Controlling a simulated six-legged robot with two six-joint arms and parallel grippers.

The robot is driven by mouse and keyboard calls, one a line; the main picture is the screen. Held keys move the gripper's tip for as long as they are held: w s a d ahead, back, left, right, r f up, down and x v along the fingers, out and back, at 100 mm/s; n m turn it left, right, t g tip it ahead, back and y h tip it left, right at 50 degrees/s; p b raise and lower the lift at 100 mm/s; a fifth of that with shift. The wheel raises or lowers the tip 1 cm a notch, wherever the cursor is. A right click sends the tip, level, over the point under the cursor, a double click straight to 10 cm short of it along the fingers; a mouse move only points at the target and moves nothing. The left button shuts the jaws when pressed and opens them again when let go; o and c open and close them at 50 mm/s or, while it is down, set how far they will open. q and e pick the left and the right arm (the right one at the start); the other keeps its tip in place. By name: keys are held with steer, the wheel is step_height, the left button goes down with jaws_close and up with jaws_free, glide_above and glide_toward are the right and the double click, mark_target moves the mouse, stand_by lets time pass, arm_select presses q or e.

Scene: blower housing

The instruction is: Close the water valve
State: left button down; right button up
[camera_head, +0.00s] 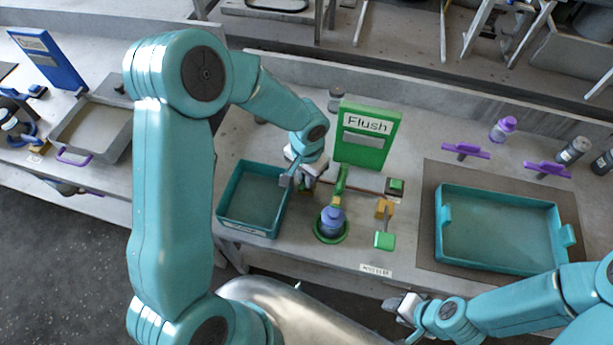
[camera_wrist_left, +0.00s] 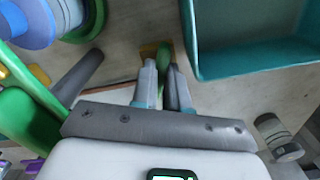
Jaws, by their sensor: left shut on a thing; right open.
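My left gripper (camera_head: 297,176) reaches down between the left teal bin and the green "Flush" stand. In the left wrist view its fingers (camera_wrist_left: 164,88) are closed around a slim green valve handle (camera_wrist_left: 163,54). A yellow valve body (camera_wrist_left: 149,50) shows just beyond the fingertips. In the head view the gripper mostly hides this valve. A second valve, with a yellow body (camera_head: 384,208) and a green handle (camera_head: 384,241) pointing to the front, stands further right. No label shows which valve is for water. My right gripper (camera_head: 398,306) is open and empty near the front edge.
A blue-purple bottle (camera_head: 332,220) stands in a green ring holder between the two valves. The green "Flush" stand (camera_head: 368,135) is behind. A teal bin (camera_head: 222,212) lies close left of my left gripper. A larger teal tray (camera_head: 500,263) is at right on a dark mat.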

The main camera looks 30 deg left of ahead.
arm_select(q)
steer(key=m, duration=0.6)
steer(key=shift+w+b, duration=0.2)
steer(key=shift+b, duration=0.1)
steer(key=m, duration=0.3)
steer(key=shift+m, duration=0.4)
steer(key=shift+m+p, duration=0.4)
steer(key=shift+m, duration=1.1)
steer(key=shift+s+m, duration=0.1)
steer(key=shift+m, duration=0.2)
steer(key=c, duration=1.4)
jaws_free()
steer(key=shift+d, duration=0.1)
steer(key=shift+r, duration=0.2)
step_height(320, 180, up, 16)
steer(key=shift+f, duration=0.1)
